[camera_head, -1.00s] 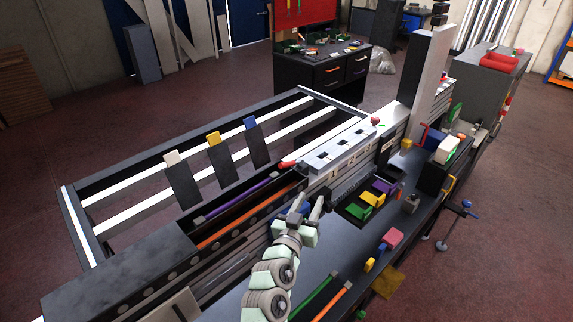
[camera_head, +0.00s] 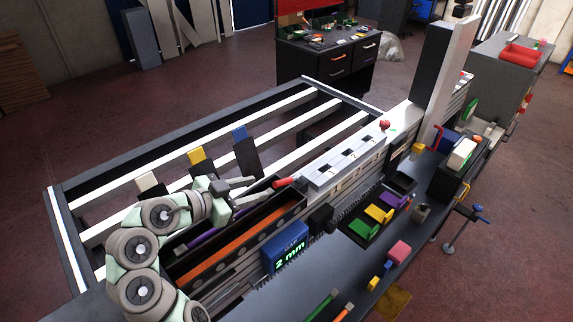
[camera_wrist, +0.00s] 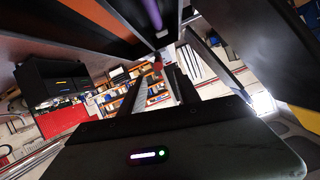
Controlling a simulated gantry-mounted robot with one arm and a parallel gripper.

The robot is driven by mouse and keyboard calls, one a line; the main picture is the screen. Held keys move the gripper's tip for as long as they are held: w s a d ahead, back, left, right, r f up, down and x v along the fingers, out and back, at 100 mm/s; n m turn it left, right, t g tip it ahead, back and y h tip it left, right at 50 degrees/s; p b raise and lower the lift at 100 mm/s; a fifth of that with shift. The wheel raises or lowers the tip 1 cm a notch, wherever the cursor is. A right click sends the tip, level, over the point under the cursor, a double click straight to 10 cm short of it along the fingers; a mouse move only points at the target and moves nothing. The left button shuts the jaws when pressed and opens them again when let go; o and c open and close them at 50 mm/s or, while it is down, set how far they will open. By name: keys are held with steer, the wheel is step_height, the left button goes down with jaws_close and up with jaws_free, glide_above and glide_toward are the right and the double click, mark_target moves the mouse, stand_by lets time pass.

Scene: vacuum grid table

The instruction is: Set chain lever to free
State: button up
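A lever with a red grip (camera_head: 284,182) sticks out at the near left end of the light grey panel in the head view. It is the only lever-like handle close to my gripper; I cannot read a label naming it the chain lever or tell its setting. My gripper (camera_head: 254,190) is just left of the red grip, its two fingers pointing right toward it with a gap between them. I see no contact, though depth is hard to judge. In the wrist view, the dark fingers (camera_wrist: 160,92) stand apart with nothing between them.
The grey panel (camera_head: 322,178) carries numbered slots. A trough with purple and orange strips (camera_head: 237,240) lies below my gripper. Three colour-tipped dark plates (camera_head: 247,157) stand behind it. A red knob (camera_head: 384,125) sits farther right.

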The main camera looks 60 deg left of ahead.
mark_target(275, 184)
steer(key=shift+w+f+b, duration=0.4)
steer(key=shift+f+b, duration=0.1)
steer(key=shift+b, duration=0.2)
steer(key=x, duration=0.9)
steer(key=shift+w+r, duration=0.1)
steer(key=shift+w, duration=0.2)
jaws_close()
stand_by(0.5)
